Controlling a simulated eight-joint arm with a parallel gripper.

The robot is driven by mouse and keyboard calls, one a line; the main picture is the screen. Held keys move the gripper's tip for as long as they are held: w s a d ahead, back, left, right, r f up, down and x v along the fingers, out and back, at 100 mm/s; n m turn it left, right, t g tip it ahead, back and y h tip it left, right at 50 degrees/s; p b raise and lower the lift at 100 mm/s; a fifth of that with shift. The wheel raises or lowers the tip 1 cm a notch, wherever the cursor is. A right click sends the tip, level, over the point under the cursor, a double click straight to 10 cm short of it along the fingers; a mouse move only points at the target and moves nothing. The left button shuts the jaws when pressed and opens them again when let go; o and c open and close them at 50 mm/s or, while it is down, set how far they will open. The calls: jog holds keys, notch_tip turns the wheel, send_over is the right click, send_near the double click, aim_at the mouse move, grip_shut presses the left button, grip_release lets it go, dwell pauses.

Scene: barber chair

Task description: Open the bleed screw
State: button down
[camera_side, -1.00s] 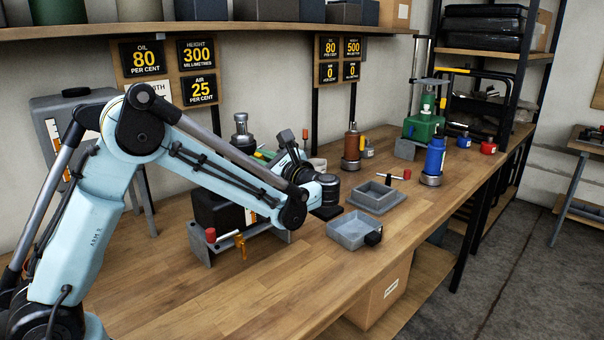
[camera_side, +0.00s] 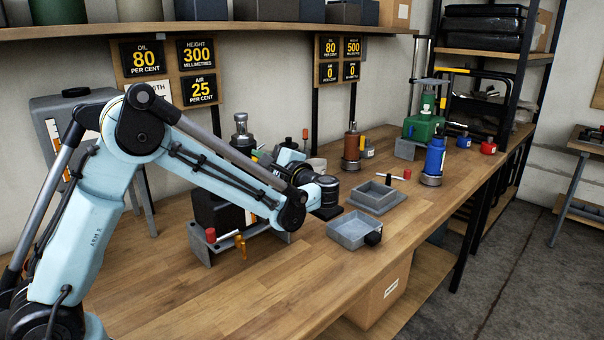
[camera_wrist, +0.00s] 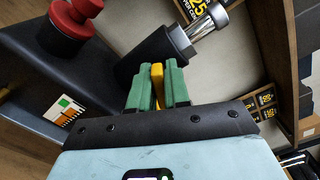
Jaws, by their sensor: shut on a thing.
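In the wrist view my gripper (camera_wrist: 158,88) has its two green fingers shut on a narrow yellow piece (camera_wrist: 158,72), which looks like the bleed screw. The piece stands beside a black cylinder (camera_wrist: 152,55) with a bright metal ram (camera_wrist: 212,20). A black body (camera_wrist: 60,70) with a red cap (camera_wrist: 68,20) and a level strip lies to the left. In the side view the black body (camera_side: 213,208) stands on the bench, with the metal ram (camera_side: 242,128) behind it. My gripper (camera_side: 261,156) is partly hidden behind my arm there.
A grey stand (camera_side: 200,247) with red and orange handles is in front of the black body. The bench (camera_side: 270,300) is clear at the front. Wall signs (camera_side: 198,90) hang behind.

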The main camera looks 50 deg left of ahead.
dwell(0.4)
jog(key=c, duration=1.2)
grip_release()
jog(key=shift+d, duration=0.1)
jog(key=d, duration=1.2)
jog(key=s+a+f+n+t+h, duration=0.1)
jog(key=s+a+f+t+h, duration=0.15)
jog(key=s+h, duration=0.3)
jog(key=s+a+f+t+h, duration=0.1)
jog(key=s+f+t+h, duration=0.2)
jog(key=h, duration=0.4)
jog(key=s+d+n+h, duration=0.1)
jog(key=s+d, duration=0.1)
jog(key=s+d+f+n+t+h, duration=0.1)
jog(key=d+n+h, duration=0.1)
jog(key=s+d+n+h, duration=0.1)
jog(key=s+d+h, duration=0.1)
jog(key=shift+s+f+t+h, duration=0.25)
jog(key=shift+s+f+t, duration=0.05)
jog(key=shift+f+t, duration=0.05)
